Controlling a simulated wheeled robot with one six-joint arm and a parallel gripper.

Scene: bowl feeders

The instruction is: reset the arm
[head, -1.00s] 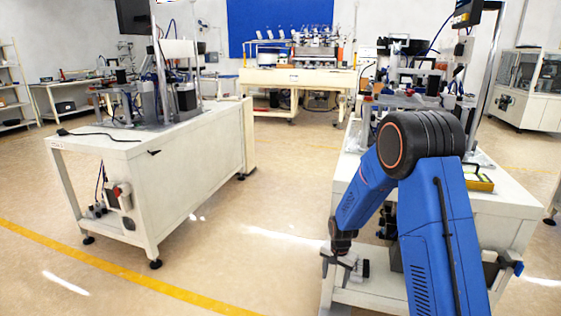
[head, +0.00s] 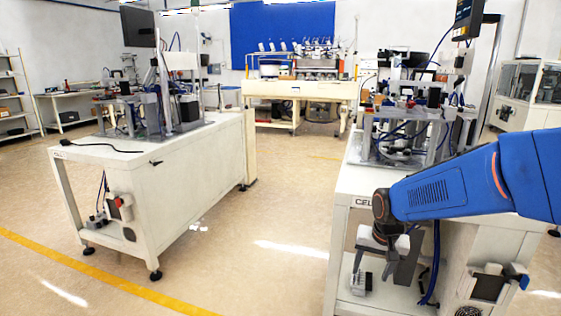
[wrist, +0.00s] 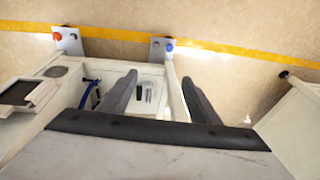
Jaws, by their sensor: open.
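My gripper (head: 380,243) hangs at the end of my blue arm in the head view, in front of the near left corner of the right workstation (head: 345,197). In the wrist view my gripper (wrist: 158,79) shows two dark fingers spread apart, with nothing between them. Behind the fingers, the wrist view shows part of a pale cabinet frame and floor. The fingertips are small and partly unclear in the head view.
The left workstation (head: 195,157) carries machinery and stands across a clear aisle (head: 265,210). A bench with a bowl feeder (head: 300,90) stands at the back. The right workstation's posts and monitor (head: 468,17) rise beyond my arm. A yellow floor line (head: 100,276) runs at lower left.

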